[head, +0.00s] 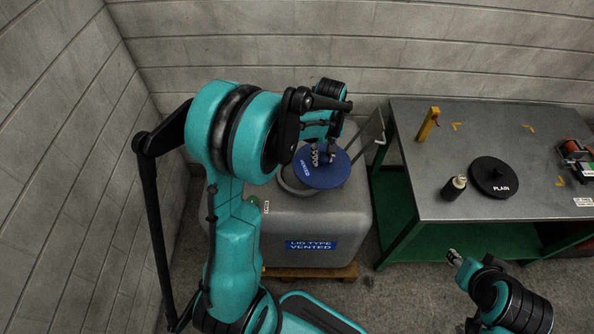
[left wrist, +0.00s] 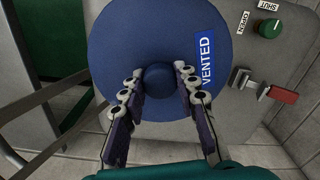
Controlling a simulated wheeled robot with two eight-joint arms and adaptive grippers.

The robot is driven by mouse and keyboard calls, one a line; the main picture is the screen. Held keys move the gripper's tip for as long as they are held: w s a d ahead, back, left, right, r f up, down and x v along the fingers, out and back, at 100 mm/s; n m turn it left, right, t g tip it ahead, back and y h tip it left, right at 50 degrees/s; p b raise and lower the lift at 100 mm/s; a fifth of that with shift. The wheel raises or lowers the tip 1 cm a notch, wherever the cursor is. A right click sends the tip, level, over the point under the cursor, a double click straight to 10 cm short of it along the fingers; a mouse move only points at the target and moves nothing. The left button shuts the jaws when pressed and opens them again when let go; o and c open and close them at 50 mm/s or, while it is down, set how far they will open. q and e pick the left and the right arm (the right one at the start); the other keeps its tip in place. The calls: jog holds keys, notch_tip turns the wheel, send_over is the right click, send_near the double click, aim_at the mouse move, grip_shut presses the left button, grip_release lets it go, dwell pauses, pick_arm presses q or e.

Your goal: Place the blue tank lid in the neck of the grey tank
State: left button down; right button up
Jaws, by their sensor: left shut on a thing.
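The blue tank lid (head: 338,176), a round disc marked VENTED, is over the top of the grey tank (head: 330,222). Part of the tank's neck (head: 289,184) shows past the lid's left and lower edge, so the lid looks off to the right of it. I cannot tell whether they touch. My left gripper (head: 322,156) is shut on the lid's centre knob. In the left wrist view its fingers (left wrist: 158,84) pinch that knob, and the lid (left wrist: 120,45) hides the neck. My right gripper (head: 454,257) is low at the right, away from the tank; its jaws are too small to read.
A green-framed workbench (head: 420,150) stands right of the tank, bearing a black PLAIN lid (head: 490,170), a dark bottle (head: 454,188) and a yellow post (head: 428,124). A green knob (left wrist: 270,28) and red handle (left wrist: 284,95) are on the tank. Block walls are behind and left.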

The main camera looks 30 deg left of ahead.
aim_at(304, 148)
pick_arm(q)
jog(key=a+f+n, duration=0.1)
jog(key=a+n, duration=0.1)
jog(key=w+a+f+n, duration=0.1)
jog(key=a+n, duration=0.2)
jog(key=w+a+n, duration=0.1)
jog(key=a+n, duration=0.1)
jog(key=shift+w+a+f+n, duration=0.1)
jog(key=shift+a+f+n, duration=0.05)
jog(key=shift+f+n, duration=0.2)
jog(key=shift+w+a+f+n, duration=0.1)
jog(key=shift+a+f+n, duration=0.1)
jog(key=shift+a+n, duration=0.2)
jog(key=shift+n, duration=0.55)
jog(key=f+b, duration=0.1)
jog(key=f, duration=0.2)
jog(key=f+b, duration=0.2)
jog(key=f, duration=0.2)
jog(key=f+b, duration=0.1)
jog(key=f, duration=0.2)
jog(key=shift+a+f, duration=0.25)
jog(key=shift+a, duration=0.05)
jog(key=shift+r, duration=0.1)
pick_arm(e)
jog(key=f, duration=0.4)
jog(key=shift+a+f, duration=0.2)
jog(key=shift+a, duration=0.15)
jog(key=shift+f, duration=0.1)
